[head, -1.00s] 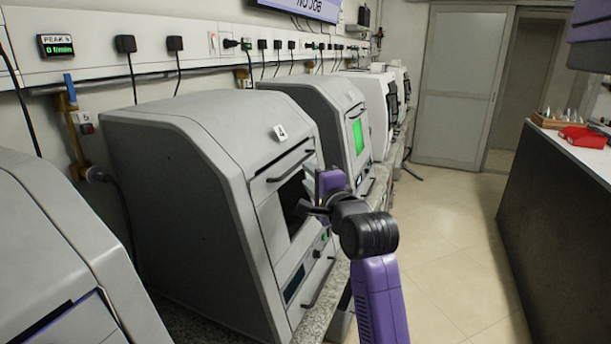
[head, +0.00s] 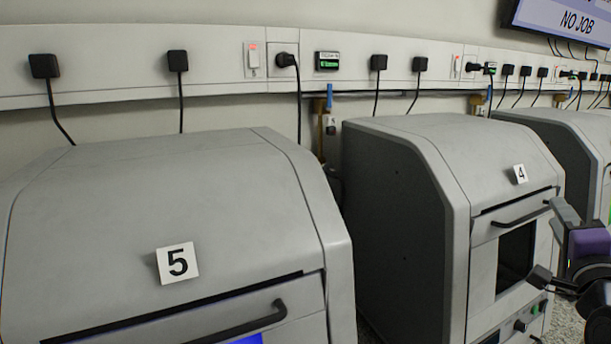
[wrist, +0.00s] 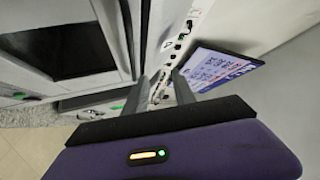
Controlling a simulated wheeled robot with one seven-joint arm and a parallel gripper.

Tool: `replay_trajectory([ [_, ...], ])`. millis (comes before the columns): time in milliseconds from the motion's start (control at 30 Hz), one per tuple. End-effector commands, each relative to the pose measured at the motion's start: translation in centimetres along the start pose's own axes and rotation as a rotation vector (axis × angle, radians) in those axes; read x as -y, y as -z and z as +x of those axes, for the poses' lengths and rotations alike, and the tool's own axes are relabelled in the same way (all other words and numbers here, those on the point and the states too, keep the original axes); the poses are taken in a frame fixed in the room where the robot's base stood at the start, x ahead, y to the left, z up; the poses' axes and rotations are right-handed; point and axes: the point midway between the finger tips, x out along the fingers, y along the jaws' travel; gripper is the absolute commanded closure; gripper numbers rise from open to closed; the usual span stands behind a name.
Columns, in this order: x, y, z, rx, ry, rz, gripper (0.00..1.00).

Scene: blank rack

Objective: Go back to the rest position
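My gripper (head: 551,243) is at the right edge of the head view, in front of the machine labelled 4 (head: 405,200). Its two fingers are spread apart. In the wrist view my gripper (wrist: 160,88) also shows its fingers apart, with nothing held between them. The arm behind it is mostly cut off by the frame edge. No mark of the rest position is visible.
The machine labelled 5 (head: 190,220) stands close at the left. Machine 4 has a handle (head: 510,215) above a dark window or opening (head: 516,258). Another grey machine (head: 570,150) stands beyond. A wall screen (head: 575,20) reads NO JOB.

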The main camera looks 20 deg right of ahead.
Motion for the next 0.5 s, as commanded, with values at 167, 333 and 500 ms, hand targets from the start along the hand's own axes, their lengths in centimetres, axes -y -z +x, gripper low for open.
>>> replay_trajectory([
  [167, 0.0, -1.4, -2.4, -0.024, 0.080, -0.243, 0.68],
  [333, -1.4, -4.6, -5.7, -0.011, 0.128, -0.445, 0.68],
  [500, -3.5, -8.9, -10.7, 0.034, 0.173, -0.653, 0.68],
])
